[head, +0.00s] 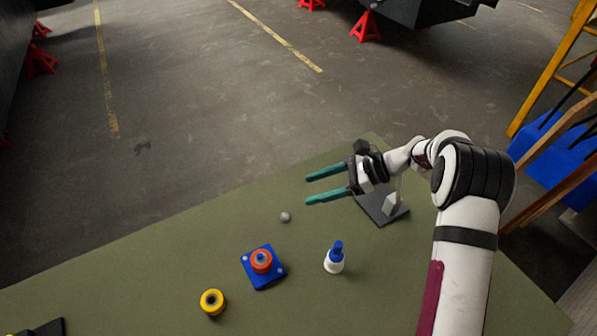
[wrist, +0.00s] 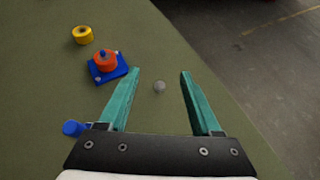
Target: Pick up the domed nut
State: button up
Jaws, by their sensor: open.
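The domed nut (head: 285,216) is a small grey rounded piece lying on the green table, right of and beyond the blue base in the head view. My gripper (head: 306,191) has two teal fingers spread apart, empty, and is above the table to the upper right of the nut. It also shows in the wrist view (wrist: 161,72). The nut is apart from both fingers.
A blue square base (head: 266,279) carries an orange ring (head: 261,262). A yellow ring (head: 212,302) lies to its left. A white bottle with a blue cap (head: 335,257) stands to the right. A dark plate (head: 385,210) lies under my arm. Table around the nut is clear.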

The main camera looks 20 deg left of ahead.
send_near(282, 216)
jog(key=shift+w+a+f+m, duration=0.2)
jog(key=shift+w+f+m, duration=0.1)
jog(key=shift+f, duration=0.2)
jog(key=x, duration=0.7)
jog(key=shift+s+a+f, duration=0.1)
jog(key=shift+a, duration=0.15)
grip_shut()
